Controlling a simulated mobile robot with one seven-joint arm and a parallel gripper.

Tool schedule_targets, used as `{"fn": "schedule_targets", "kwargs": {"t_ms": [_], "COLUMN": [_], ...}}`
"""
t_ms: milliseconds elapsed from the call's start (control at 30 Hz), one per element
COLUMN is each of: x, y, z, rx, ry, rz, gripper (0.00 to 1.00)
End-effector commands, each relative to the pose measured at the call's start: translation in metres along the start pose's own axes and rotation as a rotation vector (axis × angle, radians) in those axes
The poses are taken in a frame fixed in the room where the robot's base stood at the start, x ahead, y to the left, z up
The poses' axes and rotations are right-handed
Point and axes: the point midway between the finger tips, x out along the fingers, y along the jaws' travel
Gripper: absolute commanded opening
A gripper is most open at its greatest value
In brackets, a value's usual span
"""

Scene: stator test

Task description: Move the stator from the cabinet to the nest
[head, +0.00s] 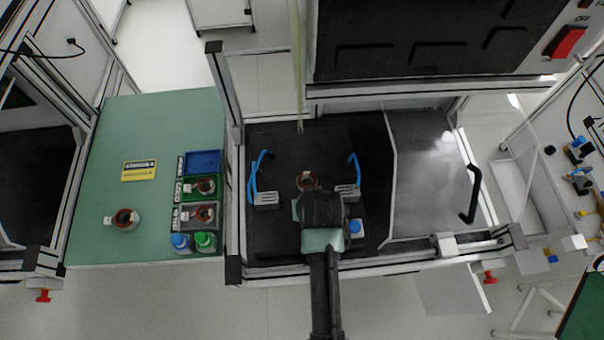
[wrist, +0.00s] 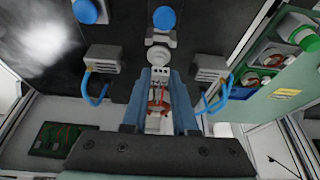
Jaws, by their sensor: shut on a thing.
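My gripper (wrist: 160,100) is shut on a stator (wrist: 157,106), whose copper-coloured windings show between the two fingers in the wrist view. My arm hides much of the gripper there. A pale round fixture part (wrist: 161,55) lies just past the fingertips in the wrist view. I cannot tell whether the stator touches it, nor which part is the nest. Grey blocks with blue hoses (head: 265,198) (head: 347,191) stand on both sides.
A green table (head: 110,160) at left bears another stator (head: 124,218), a green tray (head: 217,187) and a grey tray (head: 216,215) holding stators, an empty blue tray (head: 203,162), and blue and green-capped bottles. The cabinet's clear door (head: 430,170) is at right.

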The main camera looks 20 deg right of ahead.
Motion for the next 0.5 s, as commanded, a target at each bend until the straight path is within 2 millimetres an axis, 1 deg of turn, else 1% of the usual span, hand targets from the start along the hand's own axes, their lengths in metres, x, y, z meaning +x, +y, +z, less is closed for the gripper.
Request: {"fn": "schedule_targets", "kwargs": {"t_ms": [267,500], "x": [0.012,0.032], "y": [0.000,0.000], "z": [0.005,0.013], "rx": [0.000,0.001], "ry": [0.001,0.002], "rz": [0.000,0.001], "gripper": [0.00,0.00]}}
